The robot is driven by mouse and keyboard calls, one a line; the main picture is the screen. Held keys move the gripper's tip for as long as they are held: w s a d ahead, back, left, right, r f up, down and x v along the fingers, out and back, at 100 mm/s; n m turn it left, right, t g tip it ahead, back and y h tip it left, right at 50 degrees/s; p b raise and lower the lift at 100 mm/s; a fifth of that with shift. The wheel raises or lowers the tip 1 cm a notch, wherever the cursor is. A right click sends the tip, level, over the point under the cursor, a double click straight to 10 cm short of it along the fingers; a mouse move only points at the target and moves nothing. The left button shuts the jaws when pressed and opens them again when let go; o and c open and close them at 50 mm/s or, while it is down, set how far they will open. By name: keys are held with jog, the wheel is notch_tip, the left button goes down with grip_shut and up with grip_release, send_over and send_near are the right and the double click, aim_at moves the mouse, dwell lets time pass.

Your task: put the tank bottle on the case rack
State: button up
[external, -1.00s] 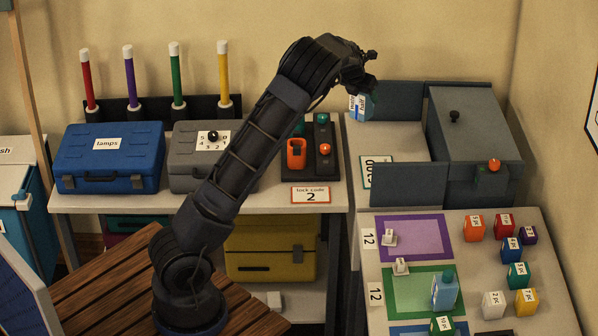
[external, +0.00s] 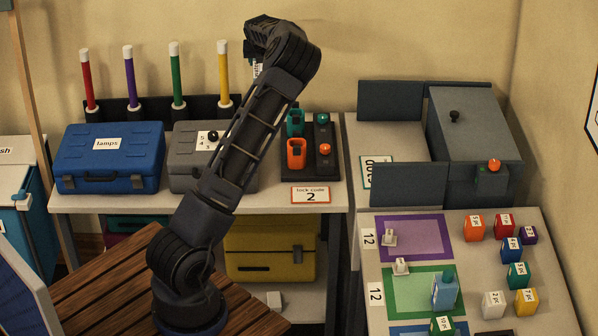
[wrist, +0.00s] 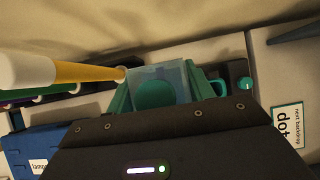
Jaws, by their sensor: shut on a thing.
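My gripper (external: 257,56) is raised at the back, shut on a light blue bottle, taken as the tank bottle (external: 257,70). Only a strip of its white label shows in the external view, too small to read. In the wrist view the bottle (wrist: 176,76) is a pale blue block with a teal round part, between green pieces. The white-topped rack (external: 100,203) bears a blue case marked lamps (external: 108,160) and a grey case (external: 185,180). A yellow case (external: 270,250) is on its lower level. The bottle is in the air near the yellow stick.
Upright coloured sticks stand behind the cases; the yellow stick (external: 223,75) is close to my gripper. Orange (external: 296,154) and teal holders stand right of the grey case. Another light blue bottle (external: 444,292) stands on the green mat. A grey box (external: 465,130) is at the right.

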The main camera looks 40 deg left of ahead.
jog(key=shift+s+a+f, duration=0.1)
jog(key=shift+a+f, duration=0.1)
jog(key=shift+a, duration=0.05)
notch_tip(320, 180, down, 20)
jog(key=shift+r, duration=0.2)
jog(key=shift+f, duration=0.1)
dwell(0.3)
jog(key=o, duration=1.1)
jog(key=shift+s+d+r, duration=0.1)
jog(key=shift+r, duration=0.35)
jog(key=v, duration=1.1)
jog(key=shift+d+r, duration=0.1)
